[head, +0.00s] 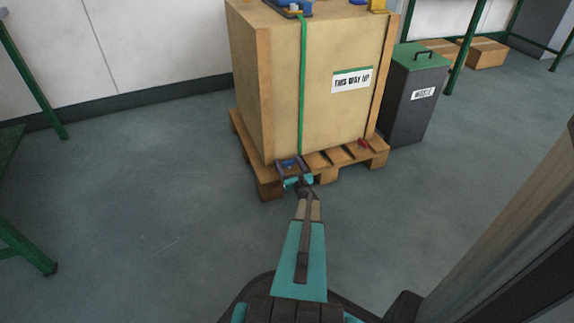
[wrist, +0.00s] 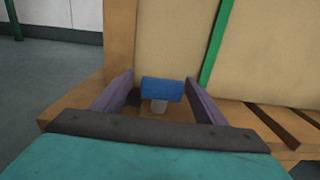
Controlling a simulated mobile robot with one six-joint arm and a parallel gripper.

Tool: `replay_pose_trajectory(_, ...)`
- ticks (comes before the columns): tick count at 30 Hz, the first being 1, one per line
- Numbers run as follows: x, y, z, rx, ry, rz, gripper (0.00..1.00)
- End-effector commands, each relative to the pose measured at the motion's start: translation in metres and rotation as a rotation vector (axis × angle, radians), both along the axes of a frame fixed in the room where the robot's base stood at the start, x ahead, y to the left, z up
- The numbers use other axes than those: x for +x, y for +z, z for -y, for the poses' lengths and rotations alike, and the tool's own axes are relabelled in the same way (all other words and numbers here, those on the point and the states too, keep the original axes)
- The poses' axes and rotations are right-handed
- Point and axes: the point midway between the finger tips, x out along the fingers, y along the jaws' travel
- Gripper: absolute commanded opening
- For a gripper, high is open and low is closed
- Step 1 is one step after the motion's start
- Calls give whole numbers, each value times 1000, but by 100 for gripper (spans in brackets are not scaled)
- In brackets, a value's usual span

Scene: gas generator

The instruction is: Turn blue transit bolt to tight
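The blue transit bolt (wrist: 162,90) has a blue bar-shaped head on a short grey shank. It stands on the pallet (wrist: 80,110) at the foot of the large tan crate (wrist: 165,40). In the head view the bolt (head: 289,163) is small and partly hidden by my gripper. My gripper (head: 291,164) is open, with one finger on each side of the bolt head. In the wrist view my gripper (wrist: 160,82) shows gaps between both fingers and the bolt head. The bolt's lower end is hard to make out.
A green strap (head: 302,80) runs down the crate beside the bolt. A red part (head: 363,143) sits on the pallet's right side. A dark waste bin (head: 415,100) with a green lid stands right of the crate.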

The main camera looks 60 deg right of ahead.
Motion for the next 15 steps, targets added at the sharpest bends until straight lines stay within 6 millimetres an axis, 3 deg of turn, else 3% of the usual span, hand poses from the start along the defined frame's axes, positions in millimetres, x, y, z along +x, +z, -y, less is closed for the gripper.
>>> replay_pose_trajectory(15,-9,1,-5,2,-4,0,66)
